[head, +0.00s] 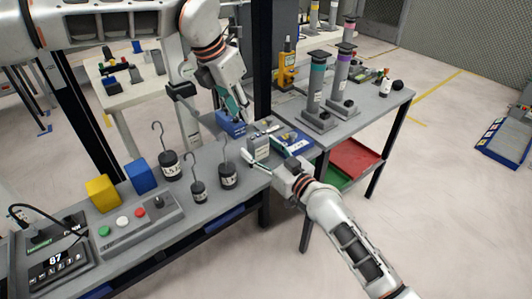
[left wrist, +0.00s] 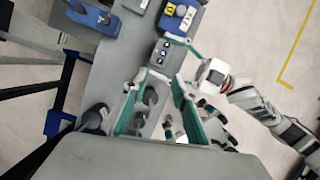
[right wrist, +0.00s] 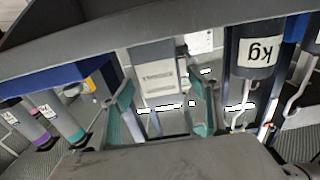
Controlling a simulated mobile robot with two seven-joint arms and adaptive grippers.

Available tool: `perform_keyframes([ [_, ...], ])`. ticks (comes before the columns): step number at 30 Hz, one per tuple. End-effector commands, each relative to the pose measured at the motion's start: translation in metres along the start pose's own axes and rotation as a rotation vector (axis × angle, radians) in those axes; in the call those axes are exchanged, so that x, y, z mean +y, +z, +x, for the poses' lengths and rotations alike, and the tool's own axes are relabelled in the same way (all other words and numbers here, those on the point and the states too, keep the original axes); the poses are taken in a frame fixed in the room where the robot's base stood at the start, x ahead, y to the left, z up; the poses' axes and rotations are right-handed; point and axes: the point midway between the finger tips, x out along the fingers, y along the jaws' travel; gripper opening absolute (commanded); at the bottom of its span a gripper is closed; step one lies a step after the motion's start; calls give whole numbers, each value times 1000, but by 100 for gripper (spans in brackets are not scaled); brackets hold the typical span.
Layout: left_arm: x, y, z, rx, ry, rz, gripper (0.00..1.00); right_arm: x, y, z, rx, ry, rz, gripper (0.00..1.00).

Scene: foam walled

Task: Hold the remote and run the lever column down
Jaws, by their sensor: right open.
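A small grey box (head: 258,148) stands on the bench near its right end. In the left wrist view its top (left wrist: 166,55) carries dark round buttons; it may be the remote. My right gripper (head: 258,142) is open, with its fingers apart on either side of the box, also seen in the right wrist view (right wrist: 162,100). I cannot tell whether they touch it. My left gripper (head: 238,108) is higher, above the blue block; its teal fingers (left wrist: 154,88) are apart with nothing visibly gripped. Tall grey columns with teal (head: 316,85) and purple (head: 341,75) bands stand behind right; which is the lever column is unclear.
Black hooked weights (head: 228,176), a blue block (head: 230,124), a yellow block (head: 102,193) and a button panel (head: 140,225) crowd the bench. A blue-based device (head: 292,141) sits just behind the box. A yellow handheld unit (head: 288,66) stands farther back. Red tray (head: 352,160) below right.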

Motion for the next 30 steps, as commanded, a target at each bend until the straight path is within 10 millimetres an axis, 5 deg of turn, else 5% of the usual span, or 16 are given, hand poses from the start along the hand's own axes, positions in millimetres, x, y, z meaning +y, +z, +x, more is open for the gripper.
perform_keyframes([
  [7, 0, 0, 0, 0, 0, 0, 28, 0, 0, 0, -1, 0, 0, 58],
  [12, 0, 0, 0, 0, 0, 0, 28, 0, 0, 0, -1, 0, 0, 16],
  [14, 0, 0, 0, 0, 0, 0, 28, 0, 1, 0, -1, 0, 0, 16],
  [18, 0, 0, 0, 0, 0, 0, 0, 0, 1, 0, -1, 0, 0, 16],
  [30, 0, 0, 0, 0, 0, 0, 0, 0, 1, 0, -1, 0, 0, 16],
])
